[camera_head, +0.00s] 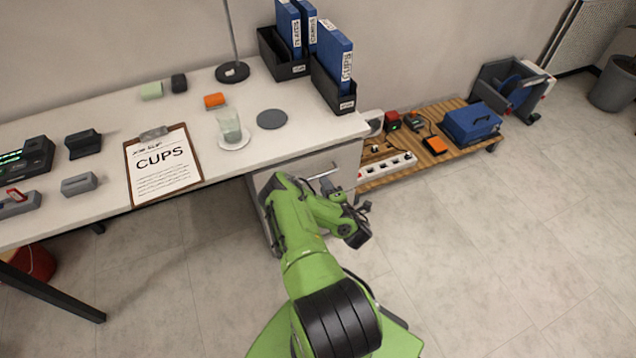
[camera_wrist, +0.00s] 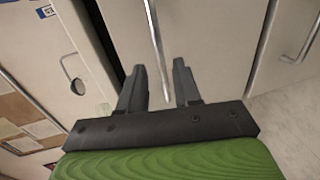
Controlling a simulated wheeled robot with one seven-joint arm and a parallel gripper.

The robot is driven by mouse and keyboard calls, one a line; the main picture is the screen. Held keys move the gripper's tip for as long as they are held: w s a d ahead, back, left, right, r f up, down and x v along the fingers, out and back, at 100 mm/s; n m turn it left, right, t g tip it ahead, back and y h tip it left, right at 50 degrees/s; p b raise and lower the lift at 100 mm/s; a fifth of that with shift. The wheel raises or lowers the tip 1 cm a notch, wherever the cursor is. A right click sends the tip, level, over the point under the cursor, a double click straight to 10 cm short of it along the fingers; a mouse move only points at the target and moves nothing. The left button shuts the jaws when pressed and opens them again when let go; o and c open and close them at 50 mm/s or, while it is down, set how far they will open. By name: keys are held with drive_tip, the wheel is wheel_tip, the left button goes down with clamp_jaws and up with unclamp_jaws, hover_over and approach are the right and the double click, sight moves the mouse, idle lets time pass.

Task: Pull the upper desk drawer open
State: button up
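The white drawer cabinet (camera_head: 345,160) stands under the right end of the desk. Its upper drawer front (camera_wrist: 215,40) fills the middle of the wrist view and looks shut. The drawer's thin bar handle (camera_wrist: 153,30) runs down between the two dark fingers; it also shows in the head view (camera_head: 322,174). My gripper (camera_wrist: 158,65) is open at the handle, one finger on either side, with a visible gap to each. Whether the fingertips reach past the bar is unclear. My green arm hides part of the cabinet in the head view.
A seam separates a second drawer with its own handle (camera_wrist: 302,40). The desk (camera_head: 85,115) holds a clipboard (camera_head: 163,168), a glass (camera_head: 229,125) and binders (camera_head: 334,60). A low wooden platform (camera_head: 405,160) with tools stands right of the cabinet. The floor (camera_head: 500,240) at front right is clear.

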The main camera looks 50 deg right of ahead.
sight(318, 176)
drive_tip(key=b+x, duration=0.1)
drive_tip(key=x, duration=0.5)
drive_tip(key=shift+w+d+b, duration=0.15)
drive_tip(key=shift+w+b, duration=0.1)
drive_tip(key=shift+b, duration=0.1)
clamp_jaws()
